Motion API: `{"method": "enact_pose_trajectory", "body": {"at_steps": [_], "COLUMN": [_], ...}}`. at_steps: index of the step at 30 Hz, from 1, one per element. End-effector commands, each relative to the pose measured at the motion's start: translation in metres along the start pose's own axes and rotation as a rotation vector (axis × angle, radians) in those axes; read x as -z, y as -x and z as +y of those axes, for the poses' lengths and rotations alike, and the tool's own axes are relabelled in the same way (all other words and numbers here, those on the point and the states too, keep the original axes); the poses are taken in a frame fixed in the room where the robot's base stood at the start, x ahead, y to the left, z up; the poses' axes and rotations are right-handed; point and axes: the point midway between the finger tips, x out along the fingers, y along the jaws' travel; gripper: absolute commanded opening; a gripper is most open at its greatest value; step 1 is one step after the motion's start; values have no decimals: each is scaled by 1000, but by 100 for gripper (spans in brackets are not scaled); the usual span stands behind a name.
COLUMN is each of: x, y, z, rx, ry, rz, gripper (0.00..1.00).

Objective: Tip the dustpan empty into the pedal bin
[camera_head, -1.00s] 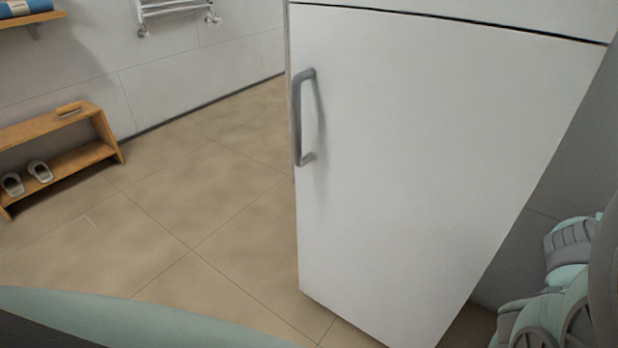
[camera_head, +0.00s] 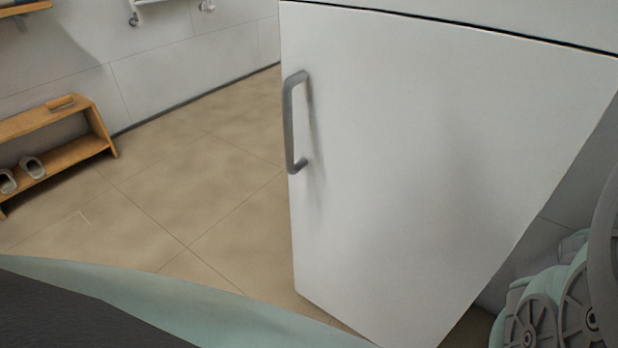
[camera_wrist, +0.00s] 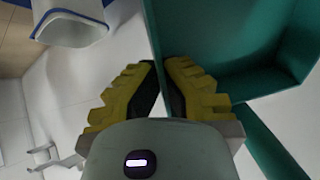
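In the wrist view a teal-green dustpan (camera_wrist: 222,88) fills the upper right, with a broad tray and raised walls. A green bar, perhaps its handle, runs down to the lower right. My gripper (camera_wrist: 163,68) has yellow ribbed fingers, closed in on a thin wall of the dustpan. Whether anything lies in the pan cannot be told. A white open vessel with a blue rim (camera_wrist: 70,30) shows at the upper left of the wrist view; I cannot tell if it is the pedal bin. The head view shows neither gripper, dustpan nor a clear bin.
A tall white cabinet or fridge with a grey handle (camera_head: 292,122) stands close in front, its door shut. A wooden bench (camera_head: 75,148) with slippers (camera_head: 32,167) is by the left wall. A towel rail (camera_head: 135,12) hangs above. The tiled floor (camera_head: 190,200) between is open.

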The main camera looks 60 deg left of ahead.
Motion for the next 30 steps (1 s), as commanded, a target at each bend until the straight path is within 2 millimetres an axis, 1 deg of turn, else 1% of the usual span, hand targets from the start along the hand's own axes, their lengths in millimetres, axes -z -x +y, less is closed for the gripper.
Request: {"method": "enact_pose_trajectory", "body": {"at_steps": [1, 11, 17, 21, 30], "x": [8, 16, 25, 25, 26], "y": [2, -12, -24, -27, -43], "z": [0, 4, 5, 5, 6], "rx": [-5, -12, -11, -11, -10], "ry": [-6, -28, -60, -74, -109], "rz": [-21, -191, -343, -446, -674], "gripper": [0, 0, 0, 0, 0]}}
